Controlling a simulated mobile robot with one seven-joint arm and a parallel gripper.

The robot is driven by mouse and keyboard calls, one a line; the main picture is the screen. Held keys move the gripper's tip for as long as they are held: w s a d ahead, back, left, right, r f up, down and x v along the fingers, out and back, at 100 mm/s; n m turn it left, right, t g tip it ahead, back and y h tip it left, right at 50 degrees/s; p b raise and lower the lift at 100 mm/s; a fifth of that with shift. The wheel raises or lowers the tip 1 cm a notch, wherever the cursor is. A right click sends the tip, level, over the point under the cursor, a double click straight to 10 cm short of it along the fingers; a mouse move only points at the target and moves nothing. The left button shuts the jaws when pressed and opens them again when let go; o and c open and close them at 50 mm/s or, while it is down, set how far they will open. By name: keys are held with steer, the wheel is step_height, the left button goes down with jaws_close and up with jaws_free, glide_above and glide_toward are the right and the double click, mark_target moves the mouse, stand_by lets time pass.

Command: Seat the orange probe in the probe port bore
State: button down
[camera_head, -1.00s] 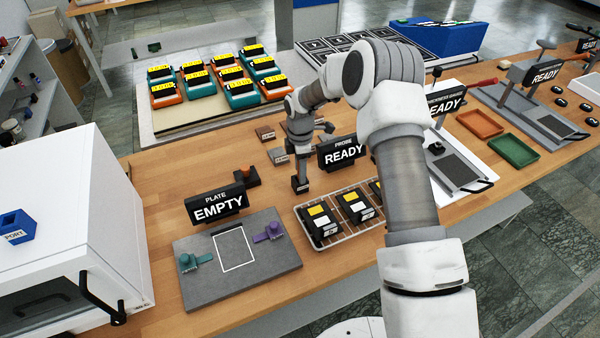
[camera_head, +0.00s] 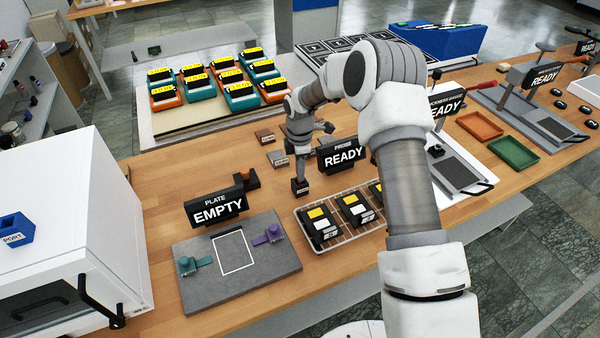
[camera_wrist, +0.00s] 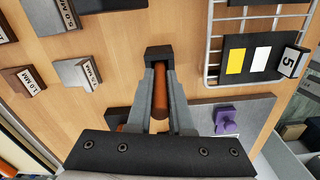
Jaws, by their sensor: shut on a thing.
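In the wrist view my gripper (camera_wrist: 160,78) has its two grey fingers closed around the orange probe (camera_wrist: 160,92), a brownish-orange rod. The rod's far end meets a small black block (camera_wrist: 158,52) at the fingertips; I cannot tell whether it sits inside a bore there. In the head view my gripper (camera_head: 301,178) points down at this black block (camera_head: 300,190) on the wooden bench, and the probe is hidden. The black sign marked PROBE READY (camera_head: 343,155) stands just right of the gripper. A blue block marked PORT (camera_head: 14,234) sits on the white box at far left.
A wire rack (camera_head: 312,240) with black labelled units lies right of the block. The grey plate fixture (camera_head: 208,279) with its EMPTY sign (camera_head: 217,208) is at front left. Small grey and brown gauge blocks (camera_wrist: 78,73) lie to the left in the wrist view.

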steer(key=r, duration=0.3)
steer(key=shift+d+r+b, duration=0.3)
steer(key=shift+d+b, duration=0.05)
steer(key=shift+b, duration=0.05)
steer(key=s+d+r, duration=0.2)
steer(key=d+r, duration=0.1)
steer(key=d, duration=0.2)
steer(key=s+d+r+b, duration=0.1)
steer(key=s+d+r, duration=0.1)
steer(key=d, duration=0.3)
steer(key=shift+s+r, duration=0.35)
steer(key=shift+r, duration=0.5)
